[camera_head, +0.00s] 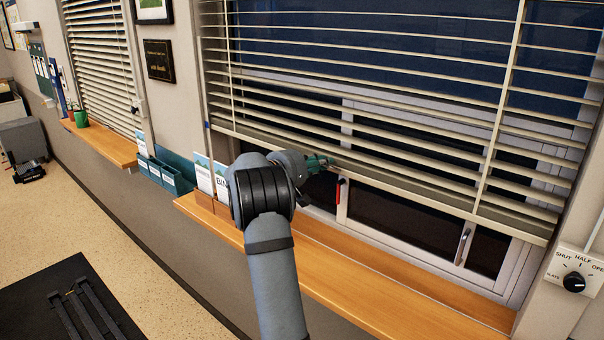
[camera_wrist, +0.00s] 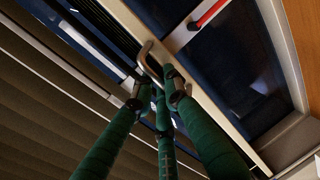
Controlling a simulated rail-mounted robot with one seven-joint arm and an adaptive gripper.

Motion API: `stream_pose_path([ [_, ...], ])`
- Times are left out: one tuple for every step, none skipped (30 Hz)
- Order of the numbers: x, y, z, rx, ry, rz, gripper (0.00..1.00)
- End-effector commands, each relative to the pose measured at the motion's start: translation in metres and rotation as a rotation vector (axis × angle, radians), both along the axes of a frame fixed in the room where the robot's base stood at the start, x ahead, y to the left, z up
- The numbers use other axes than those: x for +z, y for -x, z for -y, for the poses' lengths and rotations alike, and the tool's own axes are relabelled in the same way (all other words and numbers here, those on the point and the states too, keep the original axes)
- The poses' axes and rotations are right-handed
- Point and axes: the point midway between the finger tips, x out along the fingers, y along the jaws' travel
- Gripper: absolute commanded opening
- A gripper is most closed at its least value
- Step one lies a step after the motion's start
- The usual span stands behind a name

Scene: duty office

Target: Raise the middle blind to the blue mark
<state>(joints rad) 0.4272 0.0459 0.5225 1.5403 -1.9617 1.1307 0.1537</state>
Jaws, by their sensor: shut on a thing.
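The large pale slatted blind (camera_head: 400,110) fills the right half of the head view and hangs partly raised, its window uncovered below. I take it as the middle one. Its bottom rail (camera_head: 440,200) also shows in the wrist view (camera_wrist: 205,105). A small blue mark (camera_head: 207,125) is on the window's left edge, close to the rail's left end and at about its height. My gripper (camera_head: 325,163) is at the rail, left of its centre. In the wrist view its green fingers (camera_wrist: 160,88) are closed at the metal pull handle (camera_wrist: 146,58); the exact contact is partly hidden.
A wooden sill (camera_head: 400,290) runs below the window, with leaflet holders (camera_head: 205,185) at its left. A red window handle (camera_head: 338,190) is just below my gripper. A dial (camera_head: 574,282) is on the right wall. Another blind (camera_head: 100,60) hangs at left.

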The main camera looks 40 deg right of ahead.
Motion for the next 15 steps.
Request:
stream_pose_path([
  [0.0012, -0.0004, -0.0002, 0.001, 0.000, 0.000, 0.00],
  [0.0010, -0.0005, -0.0003, 0.001, 0.000, -0.001, 0.00],
  [0.0006, -0.0007, -0.0006, 0.002, 0.000, -0.001, 0.00],
  [0.0004, -0.0008, -0.0007, 0.002, 0.000, -0.001, 0.00],
  [0.0004, -0.0009, -0.0008, 0.002, 0.000, -0.001, 0.00],
  [0.0003, -0.0010, -0.0009, 0.002, 0.000, -0.001, 0.00],
  [0.0002, -0.0010, -0.0009, 0.002, 0.000, -0.001, 0.00],
  [0.0001, -0.0010, -0.0009, 0.002, 0.000, -0.001, 0.00],
  [-0.0001, -0.0010, -0.0011, 0.002, 0.000, -0.001, 0.15],
  [-0.0002, -0.0010, -0.0010, 0.002, 0.000, -0.001, 0.17],
  [-0.0002, -0.0010, -0.0010, 0.002, 0.000, -0.001, 0.18],
  [-0.0003, -0.0010, -0.0010, 0.002, 0.000, -0.001, 0.21],
  [-0.0003, -0.0010, -0.0009, 0.002, 0.000, -0.001, 0.22],
  [-0.0003, -0.0009, -0.0009, 0.002, 0.000, -0.001, 0.24],
  [-0.0004, -0.0008, -0.0008, 0.002, 0.000, -0.001, 0.27],
])
